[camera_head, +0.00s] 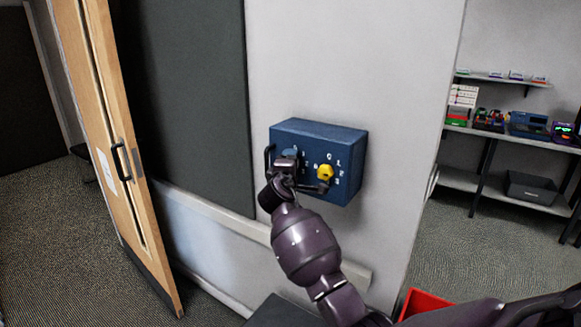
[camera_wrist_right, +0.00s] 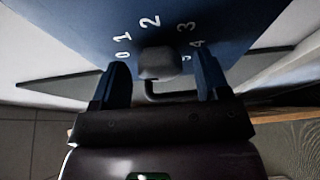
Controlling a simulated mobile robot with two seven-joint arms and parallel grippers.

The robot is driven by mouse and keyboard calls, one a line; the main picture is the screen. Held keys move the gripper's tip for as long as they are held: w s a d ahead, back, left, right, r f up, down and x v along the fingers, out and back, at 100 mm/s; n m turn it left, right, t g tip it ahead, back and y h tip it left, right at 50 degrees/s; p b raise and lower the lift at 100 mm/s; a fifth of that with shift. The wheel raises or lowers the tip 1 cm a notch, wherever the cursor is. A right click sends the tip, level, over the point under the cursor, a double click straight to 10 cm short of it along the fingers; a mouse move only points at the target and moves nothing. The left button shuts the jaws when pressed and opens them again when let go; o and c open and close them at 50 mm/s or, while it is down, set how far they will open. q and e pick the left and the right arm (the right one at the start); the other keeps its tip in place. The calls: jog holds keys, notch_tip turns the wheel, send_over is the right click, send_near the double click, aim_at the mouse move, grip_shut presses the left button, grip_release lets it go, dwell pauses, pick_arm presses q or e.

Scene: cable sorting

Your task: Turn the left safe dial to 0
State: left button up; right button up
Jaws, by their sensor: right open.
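The blue safe box (camera_head: 318,134) is fixed to the white wall in the head view. Its left dial (camera_head: 290,154) is mostly behind my right gripper (camera_head: 297,170). In the right wrist view the grey dial knob (camera_wrist_right: 158,62) sits between the two open fingers of my right gripper (camera_wrist_right: 160,82), with visible gaps on both sides. White numbers (camera_wrist_right: 150,22) from 0 upward arc around the knob; which one it points to cannot be told. A yellow right dial (camera_head: 325,172) with white letters is beside it. My left gripper is not in view.
A dark bar (camera_wrist_right: 172,96) shows just below the knob in the wrist view. A dark board (camera_head: 190,100) and a wooden door (camera_head: 105,130) are at the left. Shelves with goods (camera_head: 515,130) stand at the right. A red bin (camera_head: 425,301) is low in front.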

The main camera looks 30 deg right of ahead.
jog(key=shift+a, duration=0.1)
jog(key=b+v, duration=0.1)
jog(key=v, duration=0.9)
jog(key=shift+s+a+b, duration=0.2)
jog(key=shift+s+b, duration=0.1)
jog(key=shift+b, duration=0.05)
jog(key=shift+r, duration=0.1)
jog(key=w+a+m+t+y, duration=0.2)
jog(key=a+m+t+y, duration=0.15)
jog(key=a+y, duration=0.25)
jog(key=s+a+f+m+t+y, duration=0.1)
jog(key=s+a+f+y, duration=0.15)
jog(key=f, duration=0.35)
jog(key=s+a+f+y, duration=0.1)
jog(key=s+f+y, duration=0.2)
jog(key=f, duration=0.2)
jog(key=s+f+m+g+y+b, duration=0.1)
jog(key=s+f+m+g, duration=0.2)
jog(key=s+f, duration=2.2)
jog(key=s+d+g, duration=0.1)
jog(key=s+g, duration=0.1)
jog(key=shift+m+g, duration=0.35)
